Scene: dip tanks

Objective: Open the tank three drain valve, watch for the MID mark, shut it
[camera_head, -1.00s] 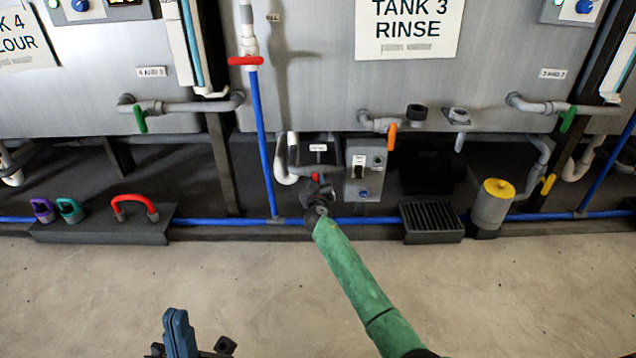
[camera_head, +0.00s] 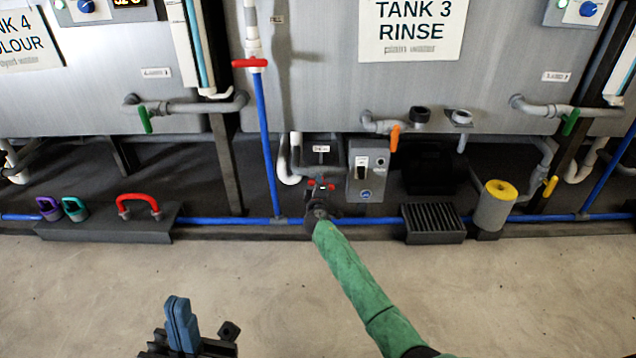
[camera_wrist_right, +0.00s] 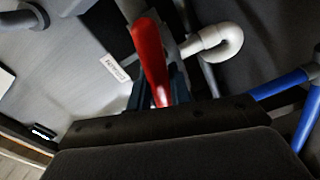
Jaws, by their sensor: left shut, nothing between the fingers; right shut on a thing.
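The tank three panel, under the TANK 3 RINSE sign (camera_head: 412,28), has a red-handled valve below it. Its red handle (camera_head: 331,187) shows at my right gripper (camera_head: 319,192) in the head view. In the right wrist view the red handle (camera_wrist_right: 150,55) rises from between the fingers of my right gripper (camera_wrist_right: 158,98), which is shut on it. The pipe around the valve is partly hidden by my gripper. My left gripper (camera_head: 180,324) is shut and empty, low over the floor. I cannot make out a MID mark.
A grey switch box (camera_head: 367,170) stands close right of my right gripper. A floor grate (camera_head: 433,221) and a yellow-topped canister (camera_head: 495,204) are further right. A black stand with a red loop handle (camera_head: 138,203) is left. Blue pipe (camera_head: 264,140) runs nearby. The front floor is clear.

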